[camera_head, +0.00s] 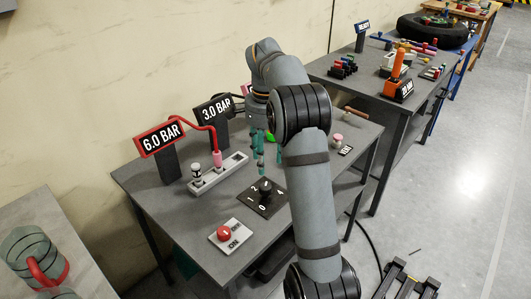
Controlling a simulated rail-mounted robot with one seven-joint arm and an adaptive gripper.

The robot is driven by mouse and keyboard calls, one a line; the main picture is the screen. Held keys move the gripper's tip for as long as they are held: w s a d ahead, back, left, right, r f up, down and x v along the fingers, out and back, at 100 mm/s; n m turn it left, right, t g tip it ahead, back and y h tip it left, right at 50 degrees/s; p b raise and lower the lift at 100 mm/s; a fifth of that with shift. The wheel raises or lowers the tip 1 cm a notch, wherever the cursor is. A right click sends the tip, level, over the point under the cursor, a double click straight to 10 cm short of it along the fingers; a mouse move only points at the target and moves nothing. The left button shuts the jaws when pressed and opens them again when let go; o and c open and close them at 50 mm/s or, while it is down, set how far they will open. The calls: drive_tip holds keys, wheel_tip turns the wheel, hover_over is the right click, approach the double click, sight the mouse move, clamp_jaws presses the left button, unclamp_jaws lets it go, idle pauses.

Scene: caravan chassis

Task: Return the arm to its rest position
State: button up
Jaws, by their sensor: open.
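My arm rises from the bottom centre, bends at a dark ringed elbow joint, reaches back and then turns down above the grey table (175,235).
A 6.0 BAR sign (161,138), a grey block (222,172) with a red hose (199,123), a black dial plate (263,197) and a red ON knob (224,233) occupy the table. A second table (350,72) with tools stands behind right. Floor at right is mostly clear.

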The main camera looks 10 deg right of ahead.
sight(265, 186)
drive_tip(key=shift+r, duration=0.8)
wheel_tip(265, 186, down, 12)
drive_tip(key=shift+f, duration=0.1)
idle(0.3)
